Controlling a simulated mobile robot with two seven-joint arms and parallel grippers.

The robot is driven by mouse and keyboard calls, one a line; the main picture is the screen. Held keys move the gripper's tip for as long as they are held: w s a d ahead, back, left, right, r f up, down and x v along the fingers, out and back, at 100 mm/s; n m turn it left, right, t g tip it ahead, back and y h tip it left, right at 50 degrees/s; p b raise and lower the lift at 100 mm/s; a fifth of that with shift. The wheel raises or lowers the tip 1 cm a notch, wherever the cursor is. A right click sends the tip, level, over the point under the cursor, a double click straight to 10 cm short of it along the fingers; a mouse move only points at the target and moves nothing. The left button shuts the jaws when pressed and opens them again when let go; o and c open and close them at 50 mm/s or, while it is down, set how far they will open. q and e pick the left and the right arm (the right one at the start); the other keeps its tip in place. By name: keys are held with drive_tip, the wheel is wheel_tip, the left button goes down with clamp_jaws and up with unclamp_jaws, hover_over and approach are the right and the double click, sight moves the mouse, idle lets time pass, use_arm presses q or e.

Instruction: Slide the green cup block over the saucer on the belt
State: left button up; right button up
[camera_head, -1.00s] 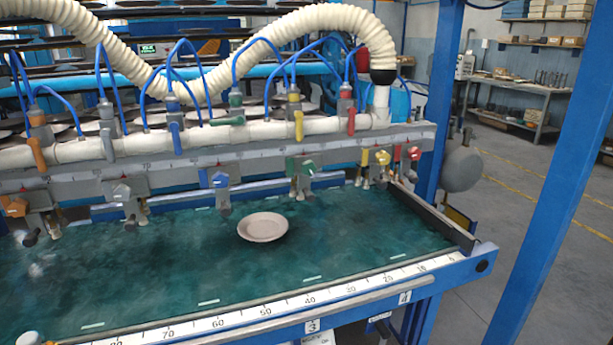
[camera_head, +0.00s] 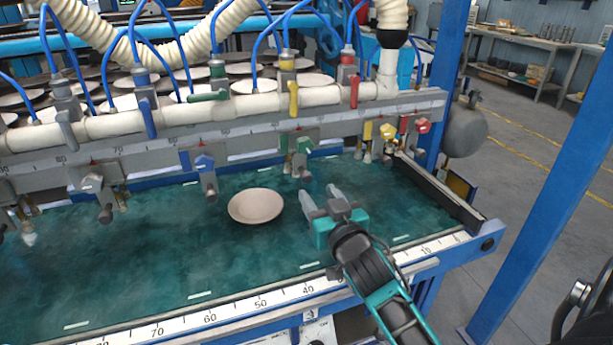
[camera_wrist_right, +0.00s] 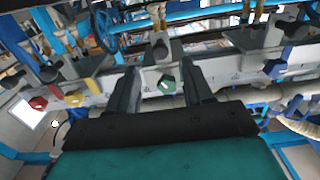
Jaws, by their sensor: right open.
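The green cup block (camera_head: 300,146) hangs on the grey graduated rail, behind and to the right of the saucer. The pale round saucer (camera_head: 256,205) lies on the teal belt (camera_head: 180,265). My right gripper (camera_head: 320,196) is open and empty above the belt, right of the saucer and in front of the green block, with its fingers pointing toward the rail. In the right wrist view the block's green knob (camera_wrist_right: 166,83) shows between the two spread fingers, apart from them. My left gripper is not in view.
A blue-knobbed block (camera_head: 205,172) hangs left of the green one. Yellow (camera_head: 387,131) and red (camera_head: 422,126) knobs are to its right. A white pipe (camera_head: 190,113) with valves and hoses runs above. A blue post (camera_head: 545,190) stands right. The left belt is clear.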

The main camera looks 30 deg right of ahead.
sight(308, 181)
drive_tip(key=x, duration=0.8)
drive_tip(key=shift+c, duration=0.5)
clamp_jaws()
drive_tip(key=shift+a, duration=0.1)
